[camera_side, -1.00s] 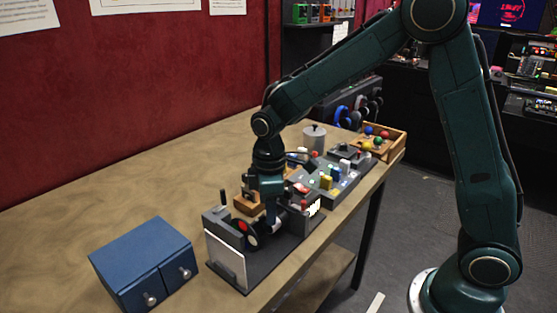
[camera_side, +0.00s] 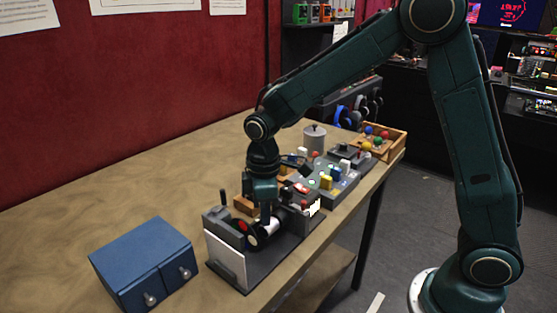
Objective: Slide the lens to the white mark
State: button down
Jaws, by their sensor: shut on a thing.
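A dark grey bench device (camera_side: 262,266) stands near the table's front edge, with a white upright panel (camera_side: 225,258) at its left end. A red disc (camera_side: 240,226) and a dark-rimmed pale round part (camera_side: 254,240), perhaps the lens, sit behind the panel. My gripper (camera_side: 265,221) points straight down into the device, shut on a part there, apparently the lens. The fingers and dark parts overlap, so the grip is hard to see. A pale cylinder (camera_side: 273,226) shows just right of the fingers. I cannot make out the white mark.
A blue two-door cabinet (camera_side: 145,264) stands to the left. Behind the device are a button panel (camera_side: 338,184), a grey lidded pot (camera_side: 314,138) and a wooden tray (camera_side: 398,142) of coloured balls. The table's left and back are clear.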

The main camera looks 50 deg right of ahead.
jog(key=c, duration=1.5)
grip_release()
notch_tip(320, 180, up, 14)
jog(key=shift+f, duration=0.1)
jog(key=s+d+m+t, duration=0.2)
jog(key=s+m, duration=0.1)
jog(key=s, duration=0.4)
jog(key=s+d+r+m+t, duration=0.1)
jog(key=s+d+m, duration=0.2)
jog(key=s, duration=0.4)
jog(key=s+d+m+t, duration=0.2)
jog(key=s+m, duration=0.1)
jog(key=s, duration=0.5)
jog(key=shift+d+r+t, duration=0.3)
jog(key=shift+r, duration=0.1)
